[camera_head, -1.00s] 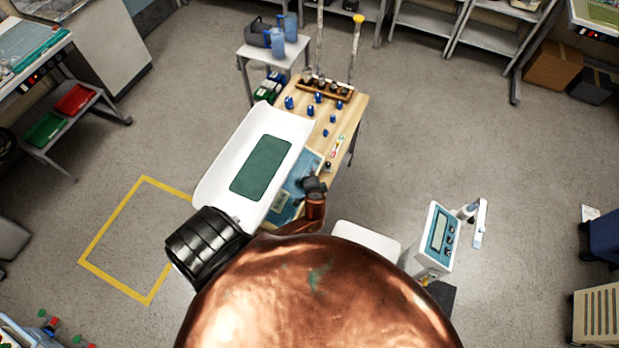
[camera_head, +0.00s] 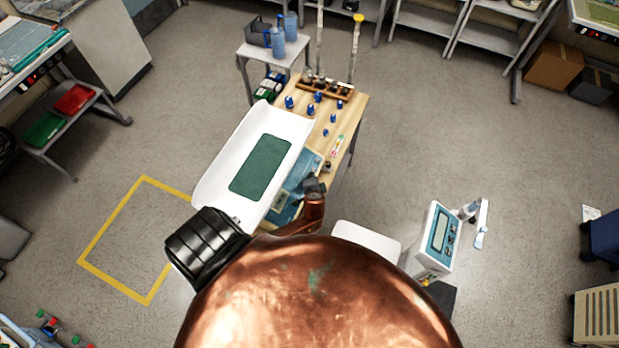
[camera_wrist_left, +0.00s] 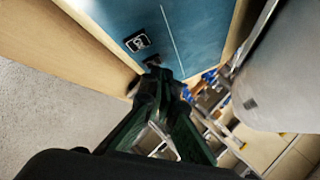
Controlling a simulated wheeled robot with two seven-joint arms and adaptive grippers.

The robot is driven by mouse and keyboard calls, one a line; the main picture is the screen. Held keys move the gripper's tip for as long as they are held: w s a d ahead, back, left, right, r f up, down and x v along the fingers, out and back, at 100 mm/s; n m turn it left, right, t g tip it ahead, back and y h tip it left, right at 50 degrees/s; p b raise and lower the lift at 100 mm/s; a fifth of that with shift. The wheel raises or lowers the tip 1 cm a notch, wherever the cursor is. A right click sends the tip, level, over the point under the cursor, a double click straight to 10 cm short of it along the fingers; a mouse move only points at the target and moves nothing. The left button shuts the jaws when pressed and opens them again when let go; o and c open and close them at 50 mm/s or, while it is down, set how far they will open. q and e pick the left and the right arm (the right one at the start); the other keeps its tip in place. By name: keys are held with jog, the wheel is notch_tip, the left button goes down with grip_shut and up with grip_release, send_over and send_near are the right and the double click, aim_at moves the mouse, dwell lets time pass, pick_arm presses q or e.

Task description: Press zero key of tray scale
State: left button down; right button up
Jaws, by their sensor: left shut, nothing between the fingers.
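The tray scale has a long white tray (camera_head: 222,160) with a green mat (camera_head: 261,167), on a wooden table. Its blue panel (camera_head: 284,208) shows beside the tray, partly covered by my arm. In the left wrist view the blue panel (camera_wrist_left: 190,30) fills the top, with a dark square key (camera_wrist_left: 137,41) bearing a white mark. Another dark spot beside it is partly hidden by my fingertips. My left gripper (camera_head: 314,185) is over the panel's right end. In the wrist view its fingertips (camera_wrist_left: 158,72) are shut and empty, at the panel's near edge; contact cannot be told.
Small blue-topped items (camera_head: 311,110) and a wooden rack (camera_head: 325,88) stand farther along the table (camera_head: 350,107). A white device with a blue face (camera_head: 440,232) stands at the right. A small side table (camera_head: 272,52) holds bottles. Open floor lies right of the table.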

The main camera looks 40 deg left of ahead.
pick_arm(q)
jog(key=shift+s+a+f+b, duration=0.1)
jog(key=shift+a+f+b, duration=0.05)
jog(key=shift+f+b, duration=0.2)
dwell(0.5)
jog(key=shift+r, duration=0.1)
jog(key=shift+d+r+p, duration=0.25)
jog(key=shift+r+p, duration=0.4)
jog(key=shift+w+d+r+p, duration=0.15)
jog(key=shift+d+r+p, duration=0.15)
jog(key=shift+r+p, duration=0.45)
jog(key=shift+w+d+r+p, duration=0.1)
jog(key=shift+d+r+p, duration=0.25)
jog(key=shift+r+p, duration=0.35)
jog(key=shift+w+d+r+p, duration=0.15)
jog(key=shift+d+r+p, duration=0.25)
jog(key=shift+r, duration=0.5)
jog(key=shift+a, duration=0.15)
